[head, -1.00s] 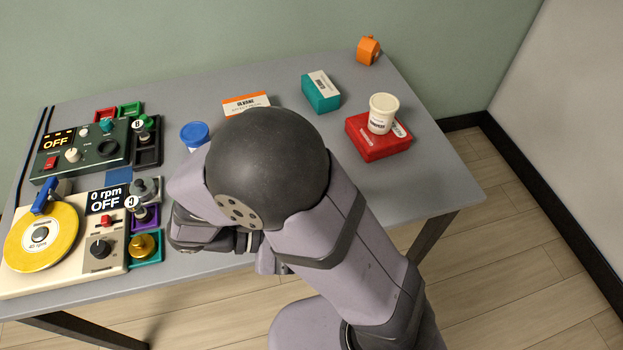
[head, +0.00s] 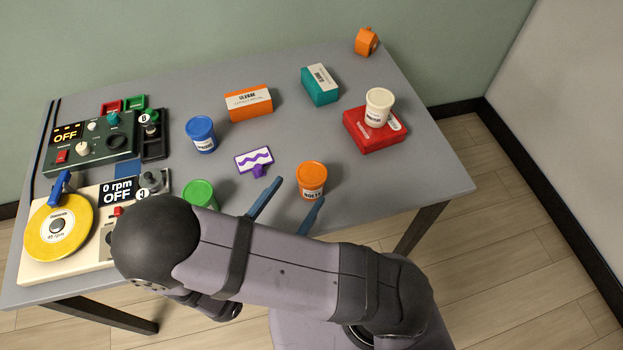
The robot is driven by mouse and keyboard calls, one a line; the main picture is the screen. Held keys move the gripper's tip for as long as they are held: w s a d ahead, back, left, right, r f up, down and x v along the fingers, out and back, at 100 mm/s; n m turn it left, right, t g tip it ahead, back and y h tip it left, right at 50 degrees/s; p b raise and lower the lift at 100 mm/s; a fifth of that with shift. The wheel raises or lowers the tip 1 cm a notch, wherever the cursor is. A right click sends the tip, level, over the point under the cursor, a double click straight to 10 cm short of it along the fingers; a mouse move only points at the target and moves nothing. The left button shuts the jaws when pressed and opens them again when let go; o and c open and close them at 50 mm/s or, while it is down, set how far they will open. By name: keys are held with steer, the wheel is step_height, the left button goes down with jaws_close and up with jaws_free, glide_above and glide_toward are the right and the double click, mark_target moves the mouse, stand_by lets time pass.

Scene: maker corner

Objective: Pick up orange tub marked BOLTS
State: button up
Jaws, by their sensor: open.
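The orange tub (head: 311,180) stands upright near the front edge of the table, with a white label whose print looks like BOLTS. My gripper (head: 290,205) shows as two blue fingers reaching out past my arm. The fingers are apart and empty. The left finger points to the left of the tub, and the right finger is just in front of it, low on its near side. I cannot tell whether it touches the tub. The rest of my gripper is hidden behind my arm.
A white tub (head: 378,106) sits on a red box (head: 366,138). Orange (head: 249,104) and teal (head: 320,86) boxes are behind. A turntable (head: 58,228) is far left.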

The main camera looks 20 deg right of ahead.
mark_target(310, 176)
steer(key=shift+p+x, duration=0.75)
steer(key=shift+x, duration=2.25)
steer(key=shift+f, duration=0.15)
steer(key=c, duration=1.4)
steer(key=shift+r+p, duration=0.3)
steer(key=shift+r, duration=4.75)
